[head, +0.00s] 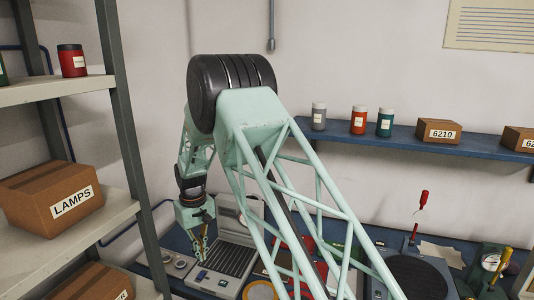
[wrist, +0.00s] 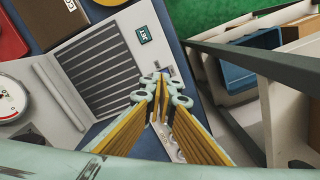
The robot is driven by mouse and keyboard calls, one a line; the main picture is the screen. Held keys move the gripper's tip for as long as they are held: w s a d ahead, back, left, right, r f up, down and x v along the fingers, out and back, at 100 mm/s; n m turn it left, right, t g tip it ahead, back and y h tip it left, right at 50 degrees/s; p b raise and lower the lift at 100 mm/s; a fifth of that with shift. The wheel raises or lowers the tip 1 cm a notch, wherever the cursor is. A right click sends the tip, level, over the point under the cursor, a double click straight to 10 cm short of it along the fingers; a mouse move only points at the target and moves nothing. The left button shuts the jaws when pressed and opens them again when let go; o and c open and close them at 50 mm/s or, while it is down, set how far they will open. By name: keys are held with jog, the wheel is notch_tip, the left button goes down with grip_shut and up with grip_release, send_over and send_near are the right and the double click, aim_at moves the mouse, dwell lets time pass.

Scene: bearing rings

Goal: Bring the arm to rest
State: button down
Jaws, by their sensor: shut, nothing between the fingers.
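My gripper (head: 202,255) hangs at the end of my pale green arm, left of centre in the head view, pointing down above the left part of the blue bench. In the wrist view its yellow-padded fingers (wrist: 160,85) come together at the tips, with nothing between them. The fingers are over the edge of a grey device with a dark ribbed plate (head: 231,258); this device also shows in the wrist view (wrist: 97,72). I cannot tell the exact height of the fingertips above it.
A metal shelf with a LAMPS box (head: 60,198) stands close on the left. A blue wall shelf (head: 400,138) carries jars and boxes. A dial gauge (wrist: 12,98) lies left in the wrist view.

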jog(key=s+d+r+m+t+b, duration=0.1)
jog(key=s+d+r, duration=0.1)
jog(key=d+r, duration=0.7)
jog(key=s+d+r+m, duration=0.1)
jog(key=s+d+r, duration=0.2)
jog(key=d+r, duration=0.6)
jog(key=s+d+r+m+b, duration=0.2)
jog(key=s+d+r, duration=0.85)
jog(key=r, duration=0.25)
jog(key=s+d+r+m+t+b, duration=0.1)
jog(key=s+d+r, duration=0.1)
jog(key=s+d, duration=0.45)
jog(key=s+d+r+m, duration=0.15)
jog(key=s+d, duration=0.25)
jog(key=s, duration=0.6)
jog(key=s+d+r+t+b, duration=0.1)
jog(key=s+d+r, duration=0.1)
jog(key=s+d, duration=0.5)
jog(key=s+f+m, duration=0.1)
jog(key=s+f, duration=0.2)
jog(key=s, duration=1)
jog(key=shift+s+d+t, duration=0.2)
jog(key=shift+d+t, duration=0.2)
jog(key=shift+m, duration=0.25)
